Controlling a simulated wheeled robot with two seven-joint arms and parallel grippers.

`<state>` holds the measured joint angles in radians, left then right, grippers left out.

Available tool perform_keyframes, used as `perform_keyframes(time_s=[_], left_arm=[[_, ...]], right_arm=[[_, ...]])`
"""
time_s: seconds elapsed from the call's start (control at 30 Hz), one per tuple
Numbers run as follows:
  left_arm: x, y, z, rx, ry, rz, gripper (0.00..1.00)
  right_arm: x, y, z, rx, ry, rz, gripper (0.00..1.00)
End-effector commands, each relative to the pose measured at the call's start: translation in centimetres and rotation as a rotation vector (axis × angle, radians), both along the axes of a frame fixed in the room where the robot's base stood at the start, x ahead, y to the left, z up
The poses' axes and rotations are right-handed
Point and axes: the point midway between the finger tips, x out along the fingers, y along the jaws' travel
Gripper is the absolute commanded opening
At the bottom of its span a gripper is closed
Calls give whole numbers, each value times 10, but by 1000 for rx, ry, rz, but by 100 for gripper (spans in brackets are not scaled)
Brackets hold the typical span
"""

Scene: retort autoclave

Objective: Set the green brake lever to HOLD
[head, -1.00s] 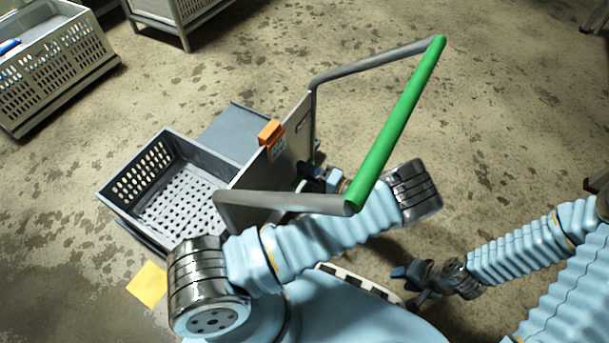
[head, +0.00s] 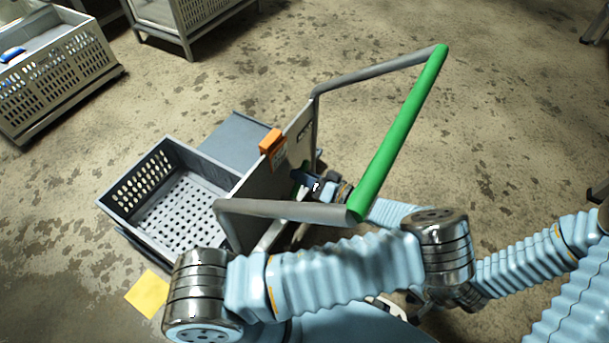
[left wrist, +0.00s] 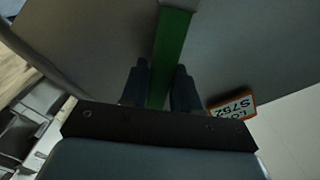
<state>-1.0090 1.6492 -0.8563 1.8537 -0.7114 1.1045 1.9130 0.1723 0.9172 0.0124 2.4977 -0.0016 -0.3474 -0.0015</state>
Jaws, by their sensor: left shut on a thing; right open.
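The green brake lever (left wrist: 171,55) is a flat green bar standing out against a grey panel in the left wrist view. It runs down between the two dark fingers of my left gripper (left wrist: 160,88), which is shut on it. In the head view my left gripper (head: 312,184) is at the cart's grey upright panel (head: 285,150), below the push handle. There the lever is mostly hidden by the gripper. My right gripper (head: 418,298) is low at the right, largely hidden behind my left arm; it is open. No HOLD marking can be read.
The cart's green push-handle bar (head: 402,135) on grey arms rises over my left gripper. A grey perforated basket (head: 228,168) sits on the cart. An orange tag holder (head: 271,141) is on the panel. A yellow floor patch (head: 148,293) lies nearby. Floor beyond the handle is clear.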

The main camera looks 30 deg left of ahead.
Motion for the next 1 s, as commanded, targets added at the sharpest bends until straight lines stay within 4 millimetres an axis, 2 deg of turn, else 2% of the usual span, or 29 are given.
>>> perform_keyframes(time_s=[0.6,0.63,0.73,0.77,1.0], left_arm=[[-3,1,3,-1,-43,2,0],[-3,1,3,-1,-43,2,33],[-3,0,3,-1,-42,2,48],[-3,0,3,-2,-42,1,51],[-3,0,2,-3,-41,1,51]], right_arm=[[0,0,0,0,0,0,43],[0,0,0,0,0,0,43],[0,0,0,0,0,0,43],[0,0,0,0,0,0,43],[0,0,-1,0,0,0,43]])
